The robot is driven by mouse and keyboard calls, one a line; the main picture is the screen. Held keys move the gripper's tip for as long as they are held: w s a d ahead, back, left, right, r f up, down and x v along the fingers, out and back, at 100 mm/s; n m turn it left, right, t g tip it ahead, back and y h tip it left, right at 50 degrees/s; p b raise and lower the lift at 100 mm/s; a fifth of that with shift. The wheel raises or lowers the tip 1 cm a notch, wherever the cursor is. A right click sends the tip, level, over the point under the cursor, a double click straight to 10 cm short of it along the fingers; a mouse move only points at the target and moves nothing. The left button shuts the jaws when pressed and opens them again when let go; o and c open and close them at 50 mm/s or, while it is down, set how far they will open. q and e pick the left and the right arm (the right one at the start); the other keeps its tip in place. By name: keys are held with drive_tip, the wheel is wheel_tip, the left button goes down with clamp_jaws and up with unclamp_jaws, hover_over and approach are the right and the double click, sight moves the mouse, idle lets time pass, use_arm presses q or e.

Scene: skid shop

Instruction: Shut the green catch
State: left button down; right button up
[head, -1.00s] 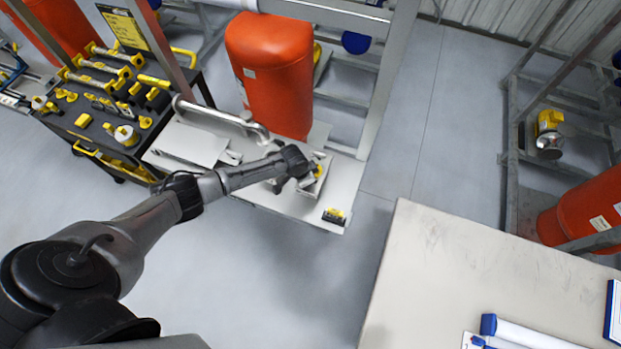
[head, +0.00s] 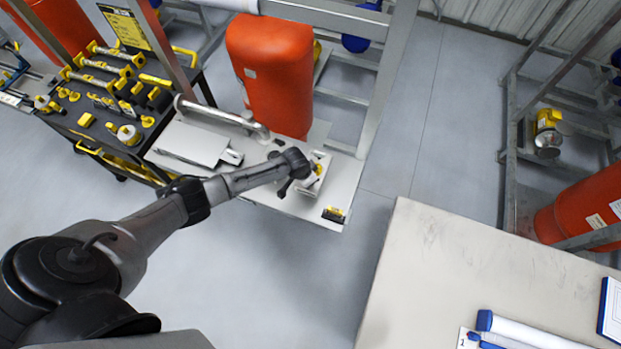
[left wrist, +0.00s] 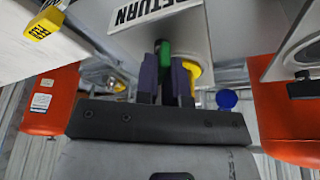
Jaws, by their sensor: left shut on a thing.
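The green catch (left wrist: 165,52) shows in the left wrist view on a pale box marked "RETURN" (left wrist: 142,12). It stands between the two dark purple fingers of my left gripper (left wrist: 165,75), which is shut on it. The catch's lower part is hidden by the fingers. In the head view my left gripper (head: 285,187) is a small dark shape beside the pale box (head: 313,180), and the catch cannot be made out there. My right gripper is in neither view.
A yellow round part (left wrist: 192,70) sits close to the right finger. A red tank (head: 272,75) stands behind the plate, a bent grey pipe (head: 222,115) to its left. A tool cart (head: 110,100) stands at left, a pale table (head: 440,270) at right.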

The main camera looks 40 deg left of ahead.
use_arm(q)
drive_tip(key=shift+n+y+p, duration=0.3)
drive_tip(key=shift+n+p, duration=0.55)
drive_tip(key=shift+n, duration=0.55)
drive_tip(key=shift+r+n+p, duration=0.1)
drive_tip(key=shift+n+p, duration=0.4)
drive_tip(key=shift+p, duration=0.15)
drive_tip(key=shift+n+y+p, duration=0.55)
drive_tip(key=shift+n+y, duration=0.05)
drive_tip(key=shift+n, duration=0.6)
